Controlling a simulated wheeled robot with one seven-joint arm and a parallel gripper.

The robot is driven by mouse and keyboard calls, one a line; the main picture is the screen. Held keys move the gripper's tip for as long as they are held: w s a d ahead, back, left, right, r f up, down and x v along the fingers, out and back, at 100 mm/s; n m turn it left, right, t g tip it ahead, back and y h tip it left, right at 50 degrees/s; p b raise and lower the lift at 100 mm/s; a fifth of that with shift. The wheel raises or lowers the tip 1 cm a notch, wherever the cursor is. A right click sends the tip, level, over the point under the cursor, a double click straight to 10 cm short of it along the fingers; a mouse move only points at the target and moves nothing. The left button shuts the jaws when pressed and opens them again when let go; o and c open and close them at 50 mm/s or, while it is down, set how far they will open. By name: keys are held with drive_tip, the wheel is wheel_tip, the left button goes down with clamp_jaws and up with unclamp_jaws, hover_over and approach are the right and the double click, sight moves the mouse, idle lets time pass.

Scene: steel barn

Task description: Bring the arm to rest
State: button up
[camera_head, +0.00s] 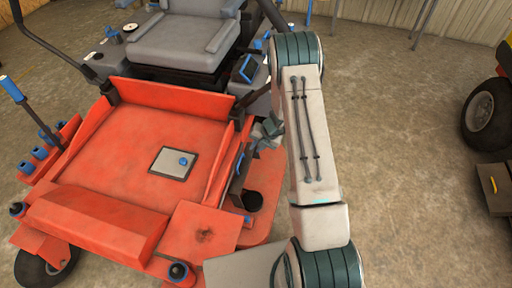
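My arm (318,150) is raised in the right middle of the head view. A pale link with dark cables runs between a green banded joint at the bottom and another at the top. A small grey-green part (268,129) shows just left of this link, close to the mower's right side; I cannot tell whether it belongs to my gripper. The rest of the arm past the upper joint is hidden behind the link. No fingers can be made out, nor anything held.
A red riding mower (150,140) with a grey seat (185,40) fills the left, close beside my arm. A dark wheel (488,113) of another machine stands at the right edge. The concrete floor (410,160) between is clear.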

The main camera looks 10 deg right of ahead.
drive_tip(key=s+a+r+n+p, duration=0.2)
drive_tip(key=s+r+n, duration=0.1)
drive_tip(key=r+n, duration=0.55)
drive_tip(key=s+a+r+n+p, duration=0.1)
drive_tip(key=s+r+n+p, duration=0.3)
drive_tip(key=r, duration=0.8)
drive_tip(key=s+a+r+n, duration=0.2)
drive_tip(key=r+n, duration=0.6)
drive_tip(key=r, duration=0.2)
drive_tip(key=s+d+r+n+h+p, duration=0.3)
drive_tip(key=s+r+n+h+p, duration=0.1)
drive_tip(key=s+r+n, duration=1.2)
drive_tip(key=s+n+p, duration=0.1)
drive_tip(key=s+n, duration=0.2)
drive_tip(key=n, duration=0.2)
drive_tip(key=shift+s+r, duration=0.4)
